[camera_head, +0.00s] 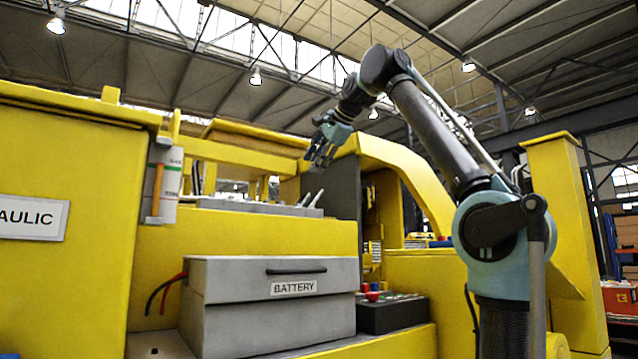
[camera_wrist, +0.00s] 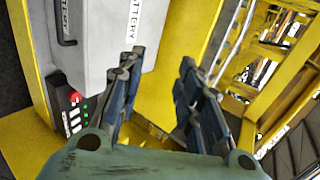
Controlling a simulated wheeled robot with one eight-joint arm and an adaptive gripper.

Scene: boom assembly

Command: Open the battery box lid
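The grey battery box (camera_head: 265,333) sits on a yellow ledge in the head view. Its grey lid (camera_head: 225,280) lies closed on it, with a black handle (camera_head: 296,271) and a BATTERY label (camera_head: 293,287) on the front. The wrist view shows part of the grey box (camera_wrist: 100,45) at upper left, with a black handle (camera_wrist: 62,28) near the top edge. My gripper (camera_head: 320,158) is raised above and to the right of the box, well apart from it. In the wrist view its two fingers (camera_wrist: 160,78) are spread with nothing between them.
A black unit (camera_head: 392,315) with a red knob (camera_head: 372,296) stands right of the box. Red and black cables (camera_head: 165,290) enter the box's left side. A yellow hydraulic cabinet (camera_head: 70,275) stands at left. Open air lies between my gripper and the lid.

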